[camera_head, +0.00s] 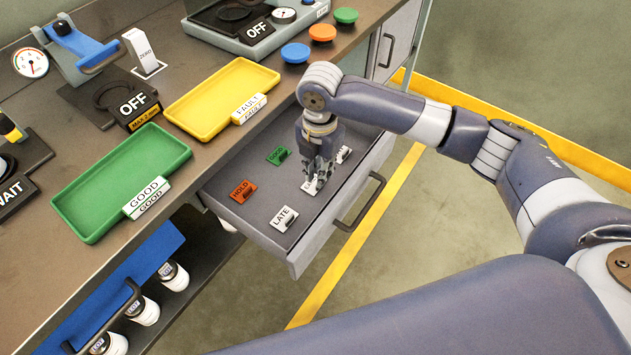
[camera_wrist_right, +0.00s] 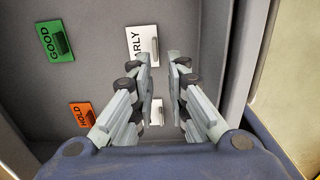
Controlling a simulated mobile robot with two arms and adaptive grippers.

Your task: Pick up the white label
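Three white labels lie in the open drawer. One reads LATE (camera_head: 284,218), one lies partly under my right gripper (camera_head: 318,178), and one is farther right (camera_head: 344,154). In the right wrist view, a white label ending in "ARLY" (camera_wrist_right: 141,42) with a raised tab lies just past the fingertips of the right gripper (camera_wrist_right: 164,62). Another white piece (camera_wrist_right: 157,112) shows between the fingers, mostly hidden. The right gripper is open and points down; nothing is seen held. My left gripper is not in view.
An orange HOLD label (camera_head: 243,190) and a green GOOD label (camera_head: 278,156) lie in the same drawer (camera_head: 250,218). The drawer front has a handle (camera_head: 360,203). Green (camera_head: 85,190) and yellow (camera_head: 195,95) trays stand on the counter above.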

